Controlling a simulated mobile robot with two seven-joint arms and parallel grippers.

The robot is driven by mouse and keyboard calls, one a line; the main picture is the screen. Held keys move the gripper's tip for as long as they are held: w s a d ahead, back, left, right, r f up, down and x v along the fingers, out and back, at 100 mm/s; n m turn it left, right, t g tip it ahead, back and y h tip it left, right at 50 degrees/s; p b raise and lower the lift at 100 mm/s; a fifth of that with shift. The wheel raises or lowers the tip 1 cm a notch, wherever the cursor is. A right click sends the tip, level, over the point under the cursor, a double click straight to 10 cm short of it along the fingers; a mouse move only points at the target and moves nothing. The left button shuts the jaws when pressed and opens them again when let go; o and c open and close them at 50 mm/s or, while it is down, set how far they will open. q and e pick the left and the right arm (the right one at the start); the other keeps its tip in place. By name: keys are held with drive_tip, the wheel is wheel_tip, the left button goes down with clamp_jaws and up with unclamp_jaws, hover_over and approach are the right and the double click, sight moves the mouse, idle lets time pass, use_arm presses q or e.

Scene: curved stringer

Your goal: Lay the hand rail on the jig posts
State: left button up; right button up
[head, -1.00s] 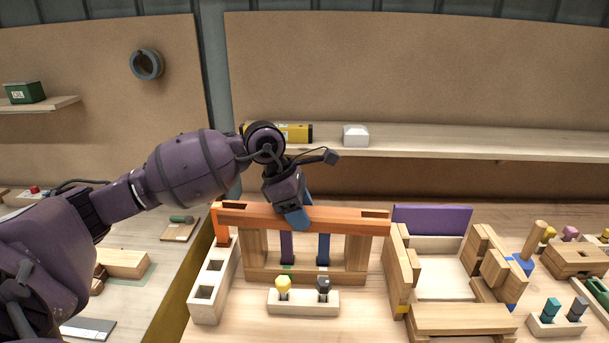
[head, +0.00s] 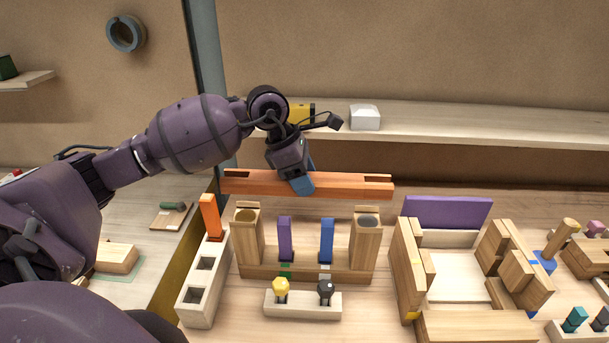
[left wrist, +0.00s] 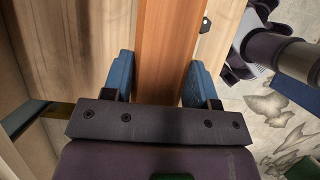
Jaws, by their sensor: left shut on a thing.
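The hand rail is a long orange wooden bar (head: 345,186) with a slot near each end. My left gripper (head: 302,184) is shut on it near its middle. In the left wrist view the rail (left wrist: 165,45) runs between the two blue fingers (left wrist: 160,80). The two wooden jig posts, left (head: 249,240) and right (head: 366,243), stand upright on a wooden base (head: 305,272). Their tops are in full sight, and the rail shows above and behind them in the head view, apart from them. My right gripper is not in view.
A purple block (head: 285,238) and a blue block (head: 326,239) stand upright between the posts. A pale holder (head: 303,305) with yellow and black knobs is in front. A slotted block (head: 204,280) with an orange peg stands left; a wooden frame (head: 405,270) stands right.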

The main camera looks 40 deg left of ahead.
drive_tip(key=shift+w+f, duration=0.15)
use_arm(q)
drive_tip(key=shift+b, duration=0.55)
drive_tip(key=shift+f+b, duration=0.4)
drive_tip(key=shift+f, duration=0.15)
wheel_tip(320, 180, down, 5)
drive_tip(key=b, duration=0.3)
drive_tip(key=shift+r+b, duration=0.2)
drive_tip(key=shift+b, duration=0.2)
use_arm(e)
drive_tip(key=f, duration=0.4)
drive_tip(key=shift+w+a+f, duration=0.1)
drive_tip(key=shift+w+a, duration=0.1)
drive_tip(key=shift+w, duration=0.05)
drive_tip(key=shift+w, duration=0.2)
use_arm(q)
drive_tip(key=shift+w, duration=0.1)
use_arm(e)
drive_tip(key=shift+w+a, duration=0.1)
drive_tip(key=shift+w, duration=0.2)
